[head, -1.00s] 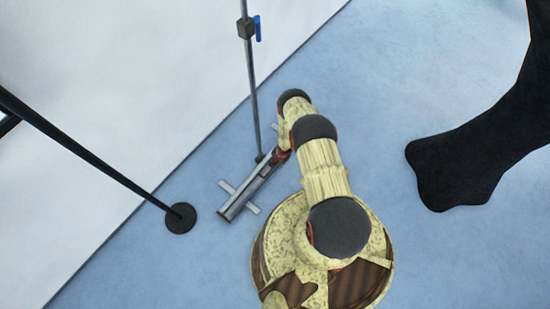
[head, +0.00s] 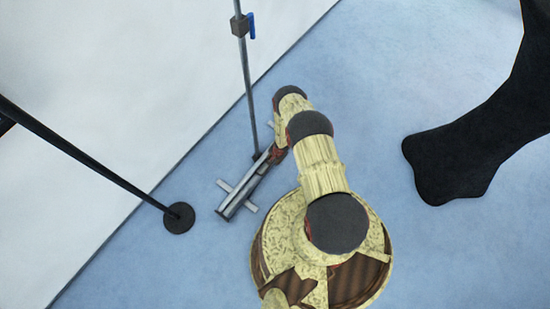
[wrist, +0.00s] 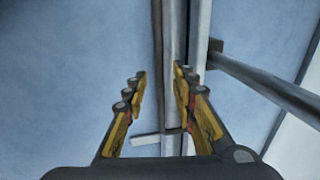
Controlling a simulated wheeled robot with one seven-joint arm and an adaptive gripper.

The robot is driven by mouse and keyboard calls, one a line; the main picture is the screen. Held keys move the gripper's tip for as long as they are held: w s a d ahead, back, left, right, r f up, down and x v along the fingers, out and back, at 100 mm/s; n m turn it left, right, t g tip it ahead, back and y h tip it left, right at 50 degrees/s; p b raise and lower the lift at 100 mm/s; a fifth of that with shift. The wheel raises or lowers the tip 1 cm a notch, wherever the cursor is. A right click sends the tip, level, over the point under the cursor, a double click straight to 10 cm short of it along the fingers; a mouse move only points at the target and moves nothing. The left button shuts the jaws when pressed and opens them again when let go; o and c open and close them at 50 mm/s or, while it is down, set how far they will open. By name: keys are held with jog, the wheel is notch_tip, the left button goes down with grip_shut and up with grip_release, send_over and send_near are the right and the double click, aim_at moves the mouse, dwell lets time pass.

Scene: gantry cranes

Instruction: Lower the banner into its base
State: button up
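A long silver banner base (head: 246,190) with crosswise feet lies on the blue floor in the head view. A thin grey pole (head: 247,95) rises from beside its far end and carries a dark block with a blue lever (head: 251,25). I cannot make out a banner sheet for certain. My gripper (wrist: 160,73) is open in the wrist view, its two fingers apart with nothing held. The base (wrist: 201,30) runs lengthwise below, behind the right finger. The pole (wrist: 265,85) slants off to the right from a dark collar. In the head view my arm hides most of the gripper.
A black post on a round foot (head: 178,217) stands left of the base. A large black shape (head: 455,165) reaches in from the right. A white surface (head: 120,80) borders the blue floor on the left. Floor lies clear between my arm and the black shape.

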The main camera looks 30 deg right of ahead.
notch_tip(320, 180, up, 12)
jog(key=s, duration=0.2)
jog(key=shift+d+f, duration=0.15)
jog(key=shift+d, duration=0.25)
dwell(0.4)
dwell(0.5)
